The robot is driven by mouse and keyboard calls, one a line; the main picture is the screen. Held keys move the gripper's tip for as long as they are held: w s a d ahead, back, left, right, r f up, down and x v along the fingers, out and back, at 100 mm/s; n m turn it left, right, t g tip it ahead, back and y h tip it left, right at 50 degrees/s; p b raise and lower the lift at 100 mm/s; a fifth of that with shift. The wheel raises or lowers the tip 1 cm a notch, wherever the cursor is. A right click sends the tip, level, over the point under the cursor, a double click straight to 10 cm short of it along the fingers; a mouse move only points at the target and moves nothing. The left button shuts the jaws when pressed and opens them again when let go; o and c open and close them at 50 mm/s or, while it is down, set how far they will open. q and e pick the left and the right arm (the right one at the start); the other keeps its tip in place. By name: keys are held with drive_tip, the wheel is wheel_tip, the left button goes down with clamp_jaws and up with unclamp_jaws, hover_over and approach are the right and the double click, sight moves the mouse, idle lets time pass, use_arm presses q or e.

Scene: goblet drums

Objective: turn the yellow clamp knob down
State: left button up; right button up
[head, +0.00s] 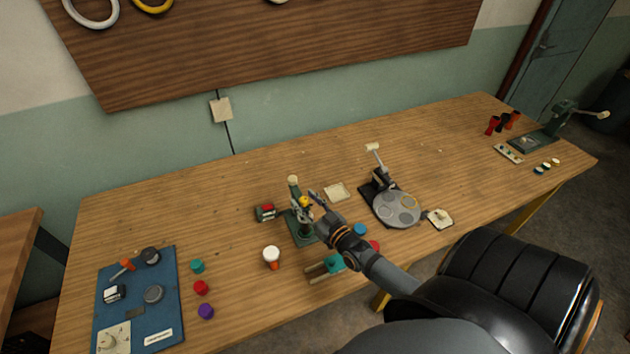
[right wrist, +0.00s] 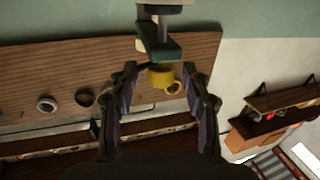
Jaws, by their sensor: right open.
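The yellow clamp knob (head: 304,201) sits on a small green press (head: 303,238) on the wooden table. My right gripper (head: 312,199) is at the knob. In the right wrist view my right gripper (right wrist: 160,71) is open, its fingers on either side of the knob, with gaps visible. My left gripper is not in view.
A white-and-orange cup (head: 271,257) and a red cylinder device (head: 266,212) stand left of the press. A round grey plate device (head: 397,208) is to its right. A blue board (head: 137,300) lies at the left. The table's back left is clear.

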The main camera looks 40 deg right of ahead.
drive_tip(key=s, duration=1.1)
drive_tip(key=shift+d, duration=0.1)
drive_tip(key=shift+n+y, duration=0.5)
drive_tip(key=shift+y, duration=0.2)
drive_tip(key=w+b, duration=0.2)
drive_tip(key=w, duration=0.9)
drive_tip(key=shift+w+f+b, duration=0.1)
drive_tip(key=shift+w+b, duration=0.2)
drive_tip(key=shift+w, duration=0.25)
